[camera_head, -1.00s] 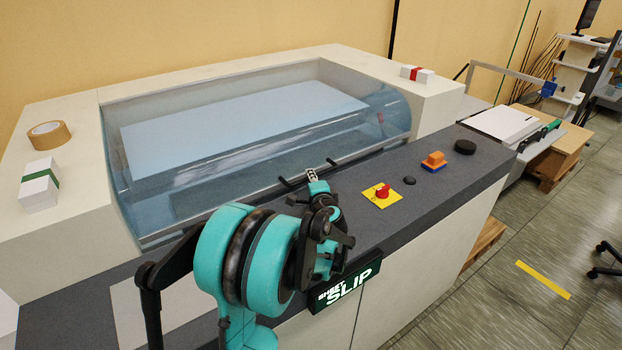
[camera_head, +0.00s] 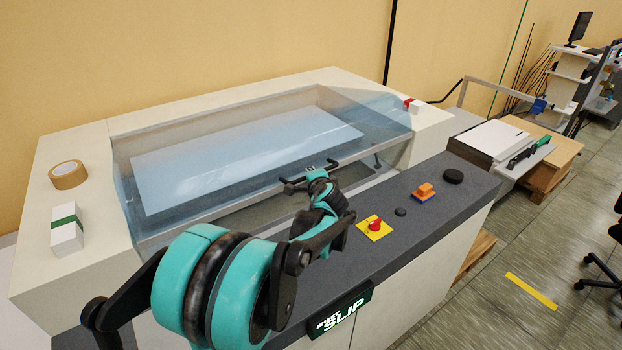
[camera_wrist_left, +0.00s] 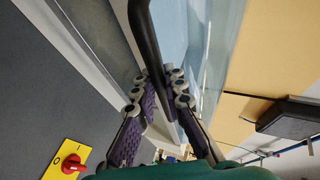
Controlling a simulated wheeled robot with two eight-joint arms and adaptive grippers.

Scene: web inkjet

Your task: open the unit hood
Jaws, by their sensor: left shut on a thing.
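The unit hood (camera_head: 385,115) is a clear bluish curved cover on the pale machine. It is partly raised: a gap shows below its front rail at the right. A dark handle bar (camera_head: 291,187) runs along its front edge, and it also shows as a black bar in the wrist view (camera_wrist_left: 145,35). My left gripper (camera_head: 316,172) is shut on this handle near its middle. In the wrist view its padded fingers (camera_wrist_left: 160,90) are on either side of the bar. A pale blue sheet (camera_head: 240,155) shows through the hood. My right gripper is not in view.
The dark front ledge carries a red knob on a yellow plate (camera_head: 375,227), an orange-and-blue block (camera_head: 424,193) and a black disc (camera_head: 453,176). A tape roll (camera_head: 68,175) and a green-banded white box (camera_head: 66,230) sit on the left side, a red-banded box (camera_head: 411,104) at the right.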

